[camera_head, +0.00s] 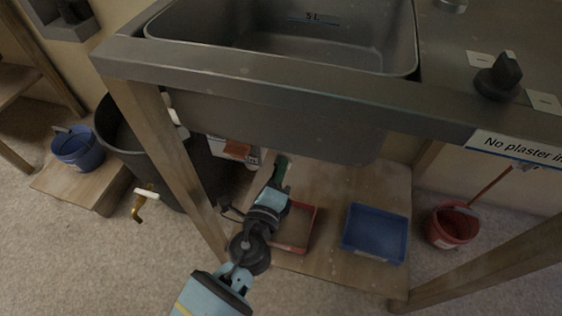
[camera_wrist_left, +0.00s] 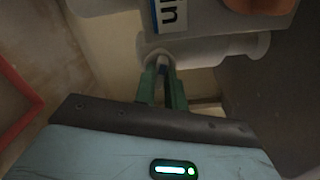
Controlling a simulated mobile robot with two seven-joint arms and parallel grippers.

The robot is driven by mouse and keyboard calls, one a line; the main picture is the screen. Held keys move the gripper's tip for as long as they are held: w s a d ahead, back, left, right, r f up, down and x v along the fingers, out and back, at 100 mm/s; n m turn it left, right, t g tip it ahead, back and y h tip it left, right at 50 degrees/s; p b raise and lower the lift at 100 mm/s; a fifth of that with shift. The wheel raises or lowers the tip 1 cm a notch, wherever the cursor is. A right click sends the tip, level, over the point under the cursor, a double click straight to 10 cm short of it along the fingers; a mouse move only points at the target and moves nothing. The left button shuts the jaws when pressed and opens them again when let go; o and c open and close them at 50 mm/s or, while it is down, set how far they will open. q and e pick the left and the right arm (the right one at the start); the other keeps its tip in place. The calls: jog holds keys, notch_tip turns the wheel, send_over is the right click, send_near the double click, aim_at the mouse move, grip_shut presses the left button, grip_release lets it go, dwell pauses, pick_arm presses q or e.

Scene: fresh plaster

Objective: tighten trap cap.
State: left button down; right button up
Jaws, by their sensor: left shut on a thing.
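My left gripper (camera_head: 280,168) reaches under the sink, its green fingers pointing up and away. In the left wrist view its fingers (camera_wrist_left: 163,88) are shut on a small pale part, which I take to be the trap cap (camera_wrist_left: 161,60), under white plumbing. A white pipe (camera_wrist_left: 215,50) runs across just beyond the fingertips. The thread and seating of the cap are hidden. In the head view the sink (camera_head: 285,100) hides the trap. My right gripper is not in view.
On the wooden shelf below stand a red tray (camera_head: 312,232) and a blue tray (camera_head: 375,232). A red bucket (camera_head: 452,226) stands right, a blue bucket (camera_head: 76,148) left.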

pick_arm(q)
jog(key=m+p, duration=0.2)
jog(key=m, duration=0.6)
